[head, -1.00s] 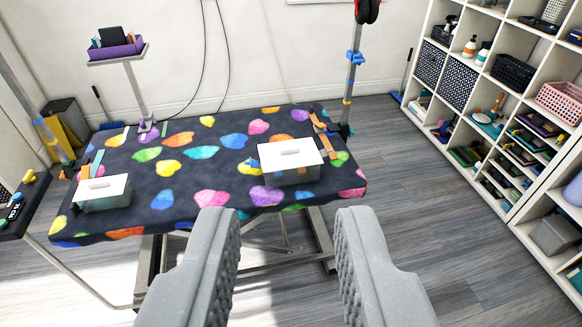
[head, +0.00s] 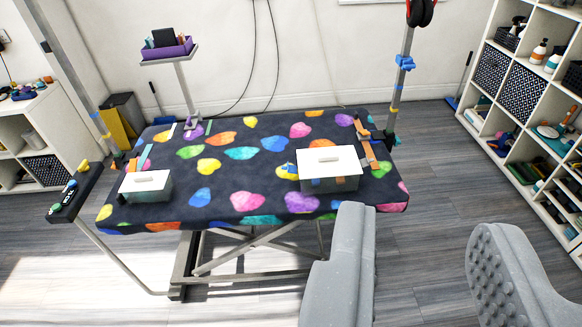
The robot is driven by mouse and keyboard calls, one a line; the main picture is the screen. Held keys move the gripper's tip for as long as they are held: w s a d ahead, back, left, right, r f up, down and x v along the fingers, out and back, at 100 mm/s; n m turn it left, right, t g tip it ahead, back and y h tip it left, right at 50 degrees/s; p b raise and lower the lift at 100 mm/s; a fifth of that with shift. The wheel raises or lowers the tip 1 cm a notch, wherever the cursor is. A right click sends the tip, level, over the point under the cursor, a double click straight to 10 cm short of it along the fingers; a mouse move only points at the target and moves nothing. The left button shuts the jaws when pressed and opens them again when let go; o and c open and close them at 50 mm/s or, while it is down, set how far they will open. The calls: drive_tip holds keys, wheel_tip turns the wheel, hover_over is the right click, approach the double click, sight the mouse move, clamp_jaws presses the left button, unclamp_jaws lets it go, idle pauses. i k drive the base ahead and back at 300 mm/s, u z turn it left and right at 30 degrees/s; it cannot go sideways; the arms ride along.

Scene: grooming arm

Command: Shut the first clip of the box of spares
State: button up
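Two lidded boxes stand on the table, and I cannot tell which is the box of spares. The larger box (head: 331,168) is at the right of the table, with a white lid with a handle and a grey see-through body showing coloured contents. The smaller box (head: 146,186) is at the left, with a similar pale lid. A small blue and yellow piece (head: 288,169) is at the larger box's left side. The clips are too small to make out. My gripper (head: 420,222) is open and empty, in front of the table and below right of the larger box.
Orange strips (head: 365,143) lie behind the larger box, near an upright post (head: 399,90). A purple tray (head: 167,50) stands on a pole behind. White shelves (head: 558,75) stand at right. A control panel (head: 75,191) is at the table's left.

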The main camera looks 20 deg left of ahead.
sight(292, 169)
drive_tip(key=i, duration=0.85)
drive_tip(key=u, duration=0.1)
